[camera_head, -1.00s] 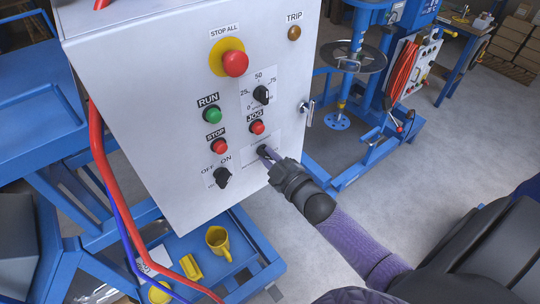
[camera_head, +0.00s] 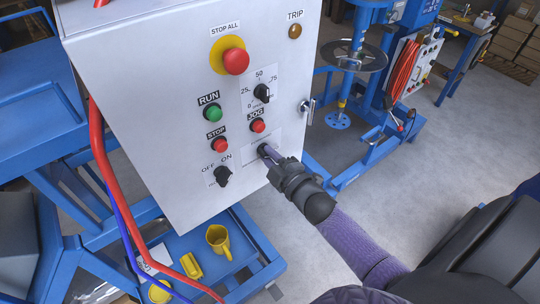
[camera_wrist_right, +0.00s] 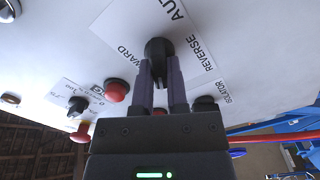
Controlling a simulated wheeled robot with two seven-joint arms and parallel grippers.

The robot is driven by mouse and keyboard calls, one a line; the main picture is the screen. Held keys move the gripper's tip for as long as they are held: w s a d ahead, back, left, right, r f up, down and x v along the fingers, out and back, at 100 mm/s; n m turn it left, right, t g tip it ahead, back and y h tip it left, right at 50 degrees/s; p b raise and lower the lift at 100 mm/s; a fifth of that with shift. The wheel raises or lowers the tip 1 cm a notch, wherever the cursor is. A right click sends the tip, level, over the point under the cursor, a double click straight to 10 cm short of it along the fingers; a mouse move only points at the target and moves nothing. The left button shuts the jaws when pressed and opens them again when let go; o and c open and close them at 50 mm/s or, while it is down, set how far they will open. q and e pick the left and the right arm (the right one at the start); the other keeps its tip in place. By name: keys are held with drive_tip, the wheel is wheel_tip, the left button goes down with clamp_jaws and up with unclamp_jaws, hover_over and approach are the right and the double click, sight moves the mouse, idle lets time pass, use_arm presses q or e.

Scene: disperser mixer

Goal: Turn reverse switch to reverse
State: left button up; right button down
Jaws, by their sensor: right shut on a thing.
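The reverse switch is a black rotary knob (camera_wrist_right: 158,50) on the white panel. A white label plate (camera_wrist_right: 130,25) around it reads "REVERSE" on the right and a word ending in "WARD" on the left in the right wrist view. My right gripper (camera_wrist_right: 160,75) is shut on this knob, one finger on each side. In the head view my right gripper (camera_head: 274,158) reaches the knob at the panel's lower right, and the fingers largely hide it. The knob's exact pointing direction is hard to tell. My left gripper is not in view.
The white control cabinet (camera_head: 150,100) also carries a red stop-all button (camera_head: 235,61), a speed dial (camera_head: 262,93), a green run button (camera_head: 212,113), a red jog button (camera_head: 257,126) and an off/on switch (camera_head: 222,176). A cabinet latch (camera_head: 307,111) sticks out at the right edge.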

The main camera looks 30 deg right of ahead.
drive_tip(key=c, duration=0.6)
unclamp_jaws()
drive_tip(key=shift+c, duration=0.2)
drive_tip(key=s, duration=1)
drive_tip(key=shift+d, duration=0.4)
